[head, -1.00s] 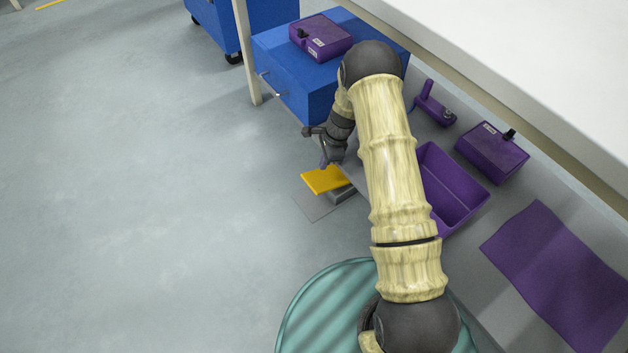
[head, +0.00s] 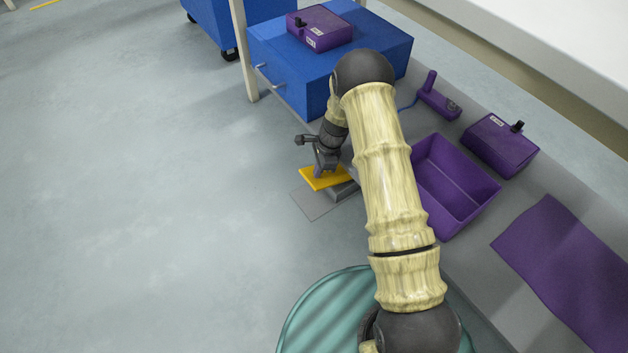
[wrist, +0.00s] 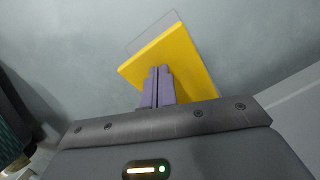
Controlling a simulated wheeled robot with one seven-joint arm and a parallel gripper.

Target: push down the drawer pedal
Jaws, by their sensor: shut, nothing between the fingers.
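The yellow pedal (head: 318,179) sits low beside the shelf, on a grey base over a flat grey plate (head: 312,203). In the wrist view the yellow pedal (wrist: 188,60) lies beyond my fingertips. My gripper (head: 319,174) points down at the pedal, its fingers together and empty. The closed fingers (wrist: 158,70) overlap the pedal's near part in the wrist view; I cannot tell for sure whether they touch it. The blue drawer unit (head: 284,92) stands behind, with metal handles on its front; its drawers look shut.
A purple box (head: 319,27) sits on the drawer unit. On the grey shelf to the right are a purple bin (head: 462,200), a purple handheld tool (head: 437,98), another purple box (head: 500,145) and a purple mat (head: 568,262). Open floor (head: 140,190) lies to the left.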

